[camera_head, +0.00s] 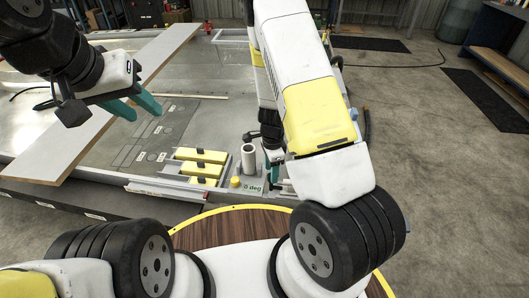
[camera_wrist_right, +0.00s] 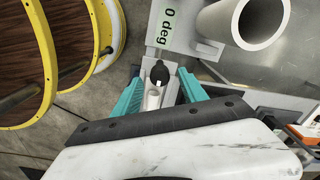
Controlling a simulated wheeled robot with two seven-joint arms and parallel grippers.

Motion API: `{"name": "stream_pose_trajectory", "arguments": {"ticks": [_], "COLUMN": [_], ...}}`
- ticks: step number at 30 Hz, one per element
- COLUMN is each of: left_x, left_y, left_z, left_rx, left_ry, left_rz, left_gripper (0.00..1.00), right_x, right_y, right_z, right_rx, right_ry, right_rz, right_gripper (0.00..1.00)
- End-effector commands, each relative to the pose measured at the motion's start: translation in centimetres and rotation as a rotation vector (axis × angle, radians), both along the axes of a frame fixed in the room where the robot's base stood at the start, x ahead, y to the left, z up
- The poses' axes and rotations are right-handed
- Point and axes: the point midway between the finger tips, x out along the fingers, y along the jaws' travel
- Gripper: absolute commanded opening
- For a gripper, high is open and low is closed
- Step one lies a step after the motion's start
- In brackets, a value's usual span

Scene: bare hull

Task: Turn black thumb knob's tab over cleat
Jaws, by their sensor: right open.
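The black thumb knob (camera_wrist_right: 159,74) shows in the right wrist view as a small dark rounded piece on a pale bracket. Its tab and the cleat cannot be told apart clearly. A short white cylinder (camera_wrist_right: 152,98) lies just below it in the picture. My right gripper (camera_wrist_right: 160,77) is open, with one teal finger on each side of the knob; contact cannot be told. In the head view my right gripper (camera_head: 273,176) is partly hidden by its arm, beside the "0 deg" label (camera_head: 252,188). My left gripper (camera_head: 142,107) is open and empty above the grey panel.
A thick white pipe (camera_wrist_right: 247,20) stands close to the right gripper; it also shows in the head view (camera_head: 249,160). Several yellow blocks (camera_head: 201,155) lie left of it. A long pale board (camera_head: 110,100) crosses the bench. A round wooden top (camera_head: 230,232) with yellow rim is nearby.

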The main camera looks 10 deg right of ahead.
Motion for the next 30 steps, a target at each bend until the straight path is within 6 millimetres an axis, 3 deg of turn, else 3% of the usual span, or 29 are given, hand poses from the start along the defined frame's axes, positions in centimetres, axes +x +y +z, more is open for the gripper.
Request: {"name": "stream_pose_trajectory", "arguments": {"ticks": [6, 10, 27, 30], "left_x": [0.0, 0.0, 0.0, 0.0], "left_y": [0.0, 0.0, 0.0, 0.0], "left_z": [0.0, 0.0, 0.0, 0.0], "left_rx": [0.000, 0.000, 0.000, 0.000], "left_ry": [0.000, 0.000, 0.000, 0.000], "left_rz": [0.000, 0.000, 0.000, 0.000], "left_gripper": [0.36, 0.36, 0.36, 0.36], "right_x": [0.1, 0.1, 0.0, 0.1], "right_y": [0.1, 0.1, 0.1, 0.4], "right_z": [3.9, 5.4, 6.1, 7.1], "right_rx": [0.001, 0.000, 0.002, 0.022], "right_ry": [-0.004, -0.003, -0.002, -0.011], "right_rz": [0.002, 0.002, 0.001, 0.026], "right_gripper": [0.50, 0.50, 0.50, 0.50]}}
